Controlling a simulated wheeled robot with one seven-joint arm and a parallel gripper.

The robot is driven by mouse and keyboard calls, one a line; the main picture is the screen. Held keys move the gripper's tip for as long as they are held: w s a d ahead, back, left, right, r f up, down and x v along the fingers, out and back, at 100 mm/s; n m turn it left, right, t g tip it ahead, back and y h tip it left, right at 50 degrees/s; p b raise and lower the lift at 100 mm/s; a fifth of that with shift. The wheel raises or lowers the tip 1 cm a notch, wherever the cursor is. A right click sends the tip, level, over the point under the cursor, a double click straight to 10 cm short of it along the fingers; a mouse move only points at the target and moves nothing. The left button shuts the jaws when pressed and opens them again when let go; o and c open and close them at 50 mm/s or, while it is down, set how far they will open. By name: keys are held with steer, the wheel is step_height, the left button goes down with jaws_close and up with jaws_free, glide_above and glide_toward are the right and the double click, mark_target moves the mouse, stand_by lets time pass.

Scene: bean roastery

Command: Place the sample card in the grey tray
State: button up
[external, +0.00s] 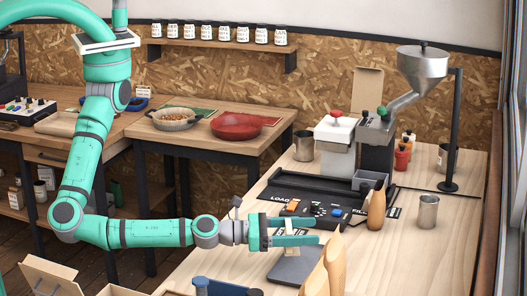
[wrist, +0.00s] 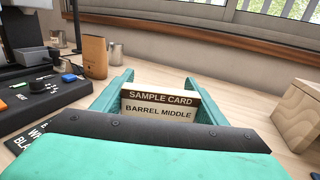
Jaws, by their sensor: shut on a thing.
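The sample card (wrist: 160,106) stands upright between the two green fingers of my gripper (wrist: 157,82) in the wrist view. It has a brown band reading SAMPLE CARD and a pale part reading BARREL MIDDLE. In the external view my gripper (external: 308,231) is shut on the card, above the near part of the light wood bench; the card is mostly hidden there. A flat dark grey piece (external: 294,266) lies on the bench below the fingers; I cannot tell whether it is the grey tray. A small grey open box (external: 370,178) stands farther back by the black panel.
A black control panel (external: 328,206) with knobs lies beyond my gripper. A brown bag (external: 377,208) and a metal cup (external: 428,212) stand to its right. Tall wooden pieces (external: 333,262) stand close at the near right. Bare bench lies at the right.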

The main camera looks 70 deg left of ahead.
steer(key=shift+w+d+f, duration=0.25)
steer(key=shift+d+f, duration=0.1)
steer(key=shift+f, duration=0.1)
steer(key=shift+w+d+f, duration=0.15)
steer(key=shift+f, duration=1.65)
steer(key=shift+f, duration=0.1)
steer(key=o, duration=1.1)
steer(key=shift+c, duration=0.2)
steer(key=shift+s, duration=0.6)
steer(key=v, duration=1.1)
steer(key=shift+w+a, duration=0.1)
steer(key=shift+a, duration=0.1)
